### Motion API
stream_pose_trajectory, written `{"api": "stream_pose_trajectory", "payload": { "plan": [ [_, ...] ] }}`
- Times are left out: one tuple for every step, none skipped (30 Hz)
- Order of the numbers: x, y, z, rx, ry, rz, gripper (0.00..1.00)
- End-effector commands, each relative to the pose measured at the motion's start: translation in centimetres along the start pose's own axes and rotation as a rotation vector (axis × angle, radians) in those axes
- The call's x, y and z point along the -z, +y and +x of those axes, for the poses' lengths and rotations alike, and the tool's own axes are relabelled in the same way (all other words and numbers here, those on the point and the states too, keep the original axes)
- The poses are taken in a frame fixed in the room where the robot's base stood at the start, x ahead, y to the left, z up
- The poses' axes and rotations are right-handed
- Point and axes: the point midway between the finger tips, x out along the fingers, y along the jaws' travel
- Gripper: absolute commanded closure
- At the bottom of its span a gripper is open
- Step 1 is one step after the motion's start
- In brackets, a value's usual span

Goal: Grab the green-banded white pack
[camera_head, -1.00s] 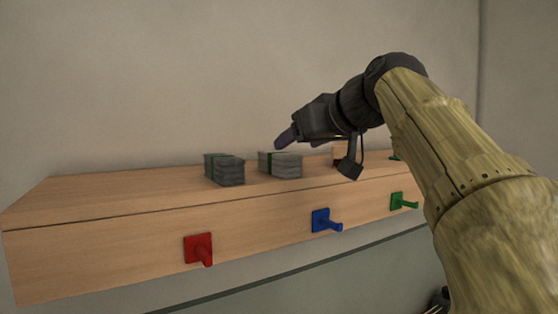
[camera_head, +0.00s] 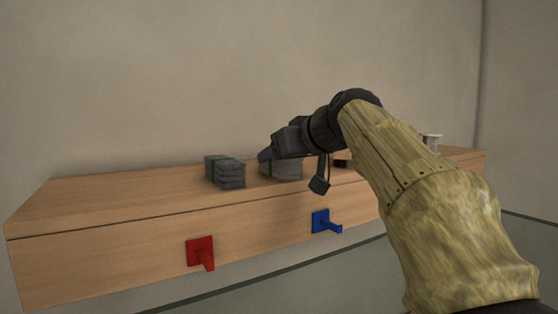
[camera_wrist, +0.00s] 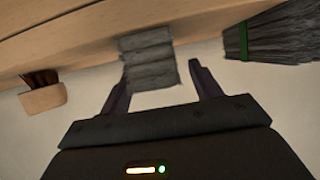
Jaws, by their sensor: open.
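The green-banded pale pack (camera_head: 285,170) lies on the wooden shelf, right of a darker green-banded pack (camera_head: 225,172). The darker pack (camera_wrist: 275,40) stands to the right in the wrist view, outside the fingers.
The shelf (camera_head: 110,235) carries a red peg (camera_head: 201,252) and a blue peg (camera_head: 325,222) on its front. A wooden block with brown bristles (camera_wrist: 42,95) lies on the other side of the pale pack. A pale cup (camera_head: 432,140) stands at the shelf's right, behind my arm.

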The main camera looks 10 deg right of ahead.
Motion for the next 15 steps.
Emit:
{"api": "stream_pose_trajectory", "payload": {
  "plan": [
    [-0.03, 0.01, -0.02, 0.0, 0.001, 0.0, 0.36],
    [-0.04, 0.02, -0.02, 0.0, 0.001, 0.0, 0.36],
    [-0.04, 0.02, -0.03, 0.0, 0.001, 0.0, 0.36],
    [-0.04, 0.02, -0.03, 0.0, 0.001, 0.0, 0.36],
    [-0.04, 0.02, -0.04, 0.0, 0.001, 0.0, 0.36],
    [-0.04, 0.02, -0.04, 0.0, 0.001, 0.0, 0.36],
    [-0.04, 0.02, -0.04, -0.001, 0.001, 0.0, 0.36],
    [-0.04, 0.03, -0.04, -0.001, 0.001, 0.0, 0.36],
    [-0.04, 0.03, -0.04, -0.001, 0.0, 0.0, 0.36],
    [-0.04, 0.03, -0.04, -0.001, 0.0, 0.0, 0.36],
    [-0.04, 0.03, -0.04, -0.001, 0.0, 0.0, 0.36],
    [-0.04, 0.03, -0.04, -0.001, 0.0, 0.0, 0.36],
    [-0.04, 0.03, -0.04, -0.001, 0.0, 0.0, 0.36],
    [-0.04, 0.03, -0.04, -0.001, 0.0, 0.0, 0.38],
    [-0.04, 0.03, -0.04, -0.001, 0.0, 0.0, 0.46]
  ]
}}
